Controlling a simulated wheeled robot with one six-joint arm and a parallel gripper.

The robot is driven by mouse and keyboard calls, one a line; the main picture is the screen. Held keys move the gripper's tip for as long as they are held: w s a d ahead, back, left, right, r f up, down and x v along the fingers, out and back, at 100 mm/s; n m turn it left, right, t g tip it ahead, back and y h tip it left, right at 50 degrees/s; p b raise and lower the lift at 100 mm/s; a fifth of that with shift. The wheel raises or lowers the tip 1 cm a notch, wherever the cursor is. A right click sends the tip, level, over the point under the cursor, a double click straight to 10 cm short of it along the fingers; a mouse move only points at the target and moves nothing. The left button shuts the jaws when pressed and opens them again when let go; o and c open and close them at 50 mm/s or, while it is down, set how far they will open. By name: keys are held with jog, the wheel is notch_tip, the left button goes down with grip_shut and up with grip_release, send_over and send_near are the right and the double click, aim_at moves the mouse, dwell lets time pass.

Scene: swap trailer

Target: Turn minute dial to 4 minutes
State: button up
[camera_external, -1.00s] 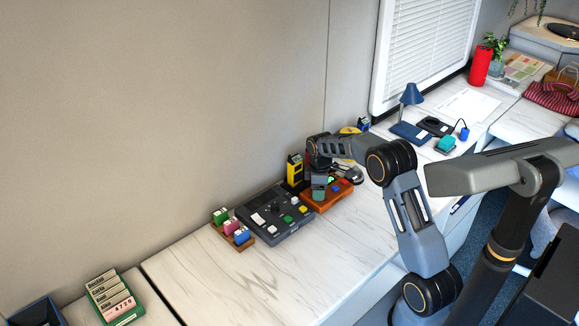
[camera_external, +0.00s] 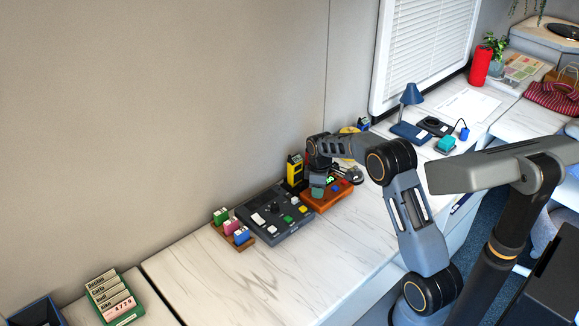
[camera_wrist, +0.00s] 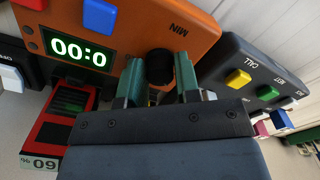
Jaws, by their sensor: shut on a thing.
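The timer is an orange box (camera_external: 340,198) on the counter; it fills the top of the wrist view (camera_wrist: 203,40), upside down. Its green-lit display (camera_wrist: 78,52) reads 0:00 when turned upright. The black minute dial (camera_wrist: 160,66) sits under the "MIN" label. My gripper (camera_wrist: 160,78) has its two green fingers on either side of the dial, shut on it. In the external view my gripper (camera_external: 317,188) is over the timer's left part and hides the dial there.
A dark grey panel (camera_external: 266,235) with coloured buttons stands close left of the timer. A yellow-and-black device (camera_external: 295,169) stands behind it. Small coloured blocks in a wooden holder (camera_external: 248,242) are further left. The front counter is clear.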

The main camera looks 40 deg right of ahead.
jog(key=shift+m+p, duration=0.35)
jog(key=shift+m, duration=2.15)
jog(key=o, duration=0.9)
notch_tip(320, 180, up, 14)
jog(key=shift+f+p, duration=0.1)
jog(key=shift+p, duration=0.3)
jog(key=shift+m, duration=0.3)
